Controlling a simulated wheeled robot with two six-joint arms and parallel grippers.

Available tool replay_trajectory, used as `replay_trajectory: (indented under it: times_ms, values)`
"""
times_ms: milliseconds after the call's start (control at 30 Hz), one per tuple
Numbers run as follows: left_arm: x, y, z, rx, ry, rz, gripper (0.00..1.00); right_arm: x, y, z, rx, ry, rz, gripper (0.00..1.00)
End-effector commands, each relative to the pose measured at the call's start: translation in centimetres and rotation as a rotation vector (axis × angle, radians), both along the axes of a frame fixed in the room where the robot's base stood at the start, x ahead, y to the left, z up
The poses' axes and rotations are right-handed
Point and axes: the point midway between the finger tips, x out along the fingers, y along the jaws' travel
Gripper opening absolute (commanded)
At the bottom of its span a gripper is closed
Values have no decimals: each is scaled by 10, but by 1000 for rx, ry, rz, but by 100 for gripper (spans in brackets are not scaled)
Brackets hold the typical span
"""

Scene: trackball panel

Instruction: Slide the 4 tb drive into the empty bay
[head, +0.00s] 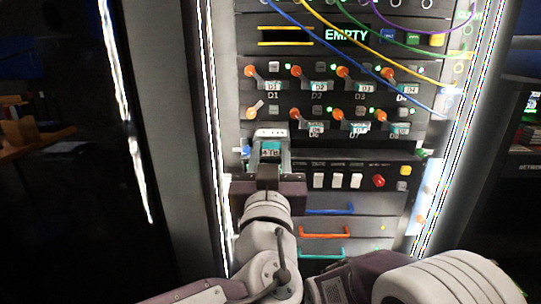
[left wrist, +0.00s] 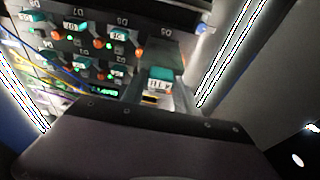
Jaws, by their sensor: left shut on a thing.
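My left gripper (head: 270,160) is shut on a drive (head: 270,149) with a teal "4 TB" label, in front of the lower left of the drive panel. I cannot tell whether the drive's far end is inside the bay. My right gripper is out of view.
Filled bays with orange levers surround it, such as D1 (head: 271,87) and D6 (head: 315,127). An "EMPTY" display (head: 346,35) and loose cables are above. White switches (head: 337,180), a red button (head: 378,181) and coloured handles (head: 325,233) are below. A bright rack post stands close at left.

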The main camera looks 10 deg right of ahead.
Motion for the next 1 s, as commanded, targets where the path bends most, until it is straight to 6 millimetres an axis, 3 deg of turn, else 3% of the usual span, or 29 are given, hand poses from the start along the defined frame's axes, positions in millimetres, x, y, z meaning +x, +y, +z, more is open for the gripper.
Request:
replay_trajectory:
  times_ms: [1000]
  values:
    - [25,-7,0,1,-1,0,0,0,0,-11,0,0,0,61]
